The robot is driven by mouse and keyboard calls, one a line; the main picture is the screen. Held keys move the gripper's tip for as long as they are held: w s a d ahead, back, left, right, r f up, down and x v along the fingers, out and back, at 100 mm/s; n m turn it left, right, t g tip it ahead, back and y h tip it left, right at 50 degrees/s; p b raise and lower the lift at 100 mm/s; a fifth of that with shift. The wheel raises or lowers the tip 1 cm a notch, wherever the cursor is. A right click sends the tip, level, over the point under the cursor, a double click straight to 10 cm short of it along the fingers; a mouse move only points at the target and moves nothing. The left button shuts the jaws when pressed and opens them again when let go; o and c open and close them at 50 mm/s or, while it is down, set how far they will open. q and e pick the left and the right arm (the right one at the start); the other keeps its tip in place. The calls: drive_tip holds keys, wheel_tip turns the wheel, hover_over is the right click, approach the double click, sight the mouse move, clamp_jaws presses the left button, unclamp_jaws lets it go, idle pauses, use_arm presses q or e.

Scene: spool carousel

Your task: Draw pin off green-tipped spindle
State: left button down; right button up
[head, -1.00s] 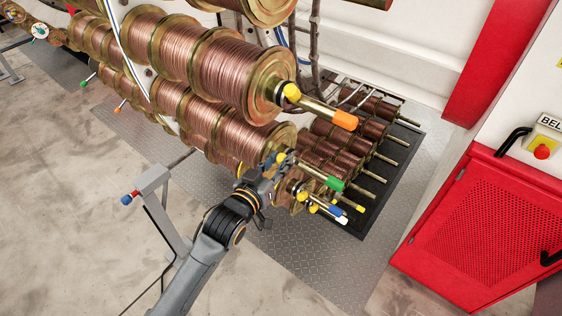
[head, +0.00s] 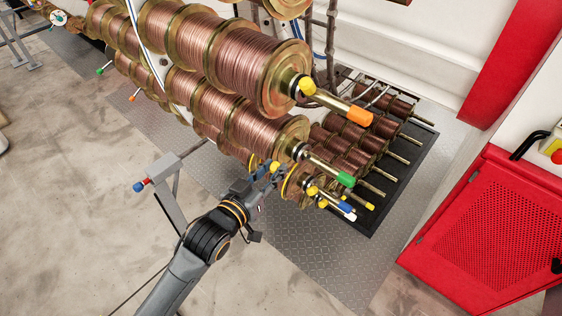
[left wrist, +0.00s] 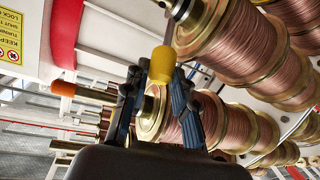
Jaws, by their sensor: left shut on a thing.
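The green-tipped spindle (head: 328,170) sticks out from the end of the middle row of copper spools, its green tip (head: 346,180) free. Its shaft by the spool flange bears no yellow-headed pin. My left gripper (head: 272,171) is shut on a pin with a yellow head (head: 276,166), below and left of that shaft and apart from it. In the left wrist view the yellow pin head (left wrist: 162,63) stands between the two dark blue fingers. The green tip does not show there. My right gripper is in neither view.
An orange-tipped spindle (head: 338,106) with its own yellow pin (head: 307,86) is above. Lower spindles with white, blue and yellow tips sit just below right. A grey stand (head: 165,195) is at left; a red cabinet (head: 480,220) at right. Clear floor lies in front.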

use_arm(q)
drive_tip(key=v, duration=0.3)
drive_tip(key=a+v, duration=0.1)
drive_tip(key=v, duration=0.1)
drive_tip(key=shift+f, duration=0.3)
drive_tip(key=shift+f, duration=0.1)
